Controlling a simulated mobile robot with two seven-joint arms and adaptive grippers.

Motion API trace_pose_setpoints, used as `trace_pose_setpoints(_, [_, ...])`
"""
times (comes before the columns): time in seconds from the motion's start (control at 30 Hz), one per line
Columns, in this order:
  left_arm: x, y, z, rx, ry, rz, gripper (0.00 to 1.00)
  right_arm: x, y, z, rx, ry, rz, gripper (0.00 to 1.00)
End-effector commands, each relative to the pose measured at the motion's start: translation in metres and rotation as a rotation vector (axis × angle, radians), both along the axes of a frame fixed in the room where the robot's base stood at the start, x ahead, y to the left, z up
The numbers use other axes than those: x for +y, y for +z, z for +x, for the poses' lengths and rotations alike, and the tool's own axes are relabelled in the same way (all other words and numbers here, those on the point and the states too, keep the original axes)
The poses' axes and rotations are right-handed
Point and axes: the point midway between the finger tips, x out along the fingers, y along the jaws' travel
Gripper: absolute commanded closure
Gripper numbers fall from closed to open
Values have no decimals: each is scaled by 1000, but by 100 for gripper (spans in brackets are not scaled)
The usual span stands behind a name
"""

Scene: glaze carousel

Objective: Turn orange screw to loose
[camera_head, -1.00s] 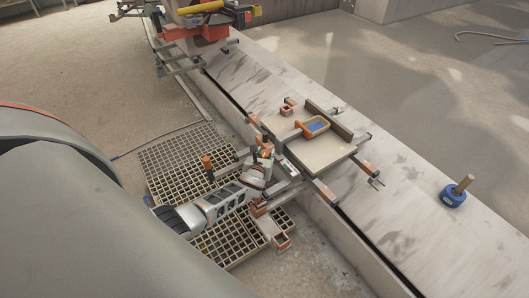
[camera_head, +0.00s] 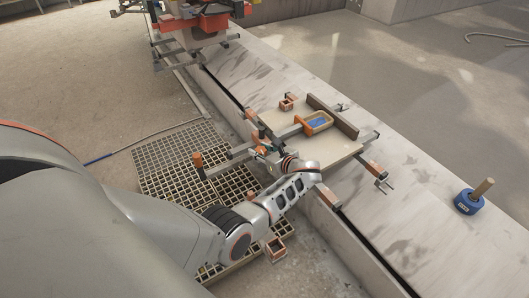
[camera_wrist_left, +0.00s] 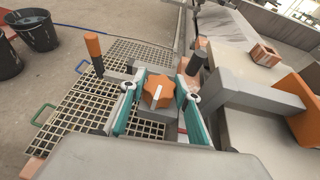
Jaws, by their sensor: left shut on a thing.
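The orange screw (camera_wrist_left: 158,90) is a lobed knob with a pale mark on it, in the middle of the left wrist view. My left gripper (camera_wrist_left: 157,100) has its two teal fingers on either side of the knob and is shut on it. In the head view my left gripper (camera_head: 264,147) is at the near-left side of the clamp frame by the board. The knob is largely hidden there by the gripper and wrist. My right gripper is not in view.
An orange-topped post (camera_wrist_left: 93,46) stands left of the screw, above a floor grating (camera_head: 170,150). A pale board (camera_head: 325,150) carries an orange-framed blue piece (camera_head: 317,122). A blue mallet (camera_head: 470,201) stands on the ledge at right. Black buckets (camera_wrist_left: 34,30) stand further off.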

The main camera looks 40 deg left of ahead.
Motion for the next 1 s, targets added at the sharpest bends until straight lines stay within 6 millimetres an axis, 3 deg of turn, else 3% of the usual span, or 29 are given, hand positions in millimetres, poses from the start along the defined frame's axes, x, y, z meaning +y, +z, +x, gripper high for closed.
trace_pose_setpoints(0.03, [-1, -12, -3, 12, 24, -4, 90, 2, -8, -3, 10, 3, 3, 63])
trace_pose_setpoints(0.33, [0, -5, -2, 4, 119, -4, 90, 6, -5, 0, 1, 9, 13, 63])
trace_pose_setpoints(0.83, [1, -1, -1, 0, 134, -2, 90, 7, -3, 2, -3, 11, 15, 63])
trace_pose_setpoints(0.87, [1, -1, -1, 0, 134, -1, 61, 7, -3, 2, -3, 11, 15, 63])
trace_pose_setpoints(0.9, [1, -1, -1, 0, 134, -1, 51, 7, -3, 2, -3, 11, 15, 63])
trace_pose_setpoints(1.0, [1, 0, -1, 0, 134, -1, 51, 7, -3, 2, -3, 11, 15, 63])
